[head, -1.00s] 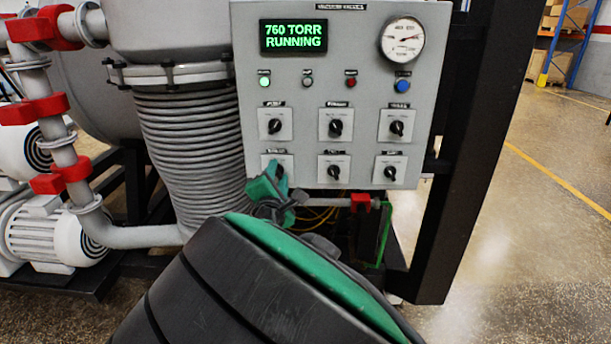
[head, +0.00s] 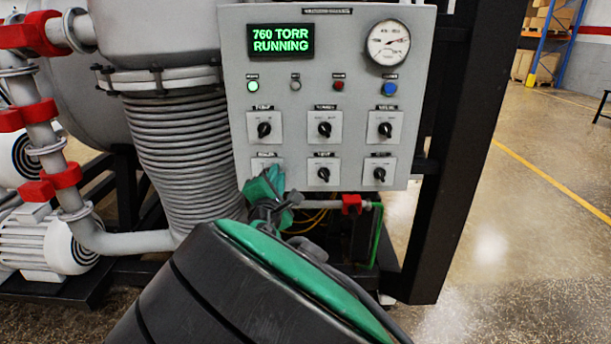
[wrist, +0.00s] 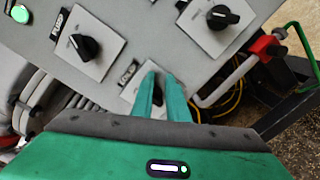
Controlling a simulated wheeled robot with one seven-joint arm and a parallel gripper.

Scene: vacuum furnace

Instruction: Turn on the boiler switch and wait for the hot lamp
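The boiler switch is on the lower-left plate (head: 256,163) of the grey control panel; my gripper hides most of it in the head view. In the wrist view its dark knob (wrist: 158,98) shows in the gap between my green fingertips. My gripper (head: 264,183) reaches up to this plate; in the wrist view its fingers (wrist: 163,88) stand apart on either side of the knob. I cannot tell whether they touch it. On the lamp row, the green lamp (head: 253,87) is lit, the grey lamp (head: 295,86) and red lamp (head: 338,85) look dark. Their labels are unreadable.
The display (head: 281,40) reads 760 TORR RUNNING. Other knobs sit close by, above (head: 264,130) and to the right (head: 323,174). A red-handled pipe valve (head: 351,203) is below the panel. Open floor lies to the right.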

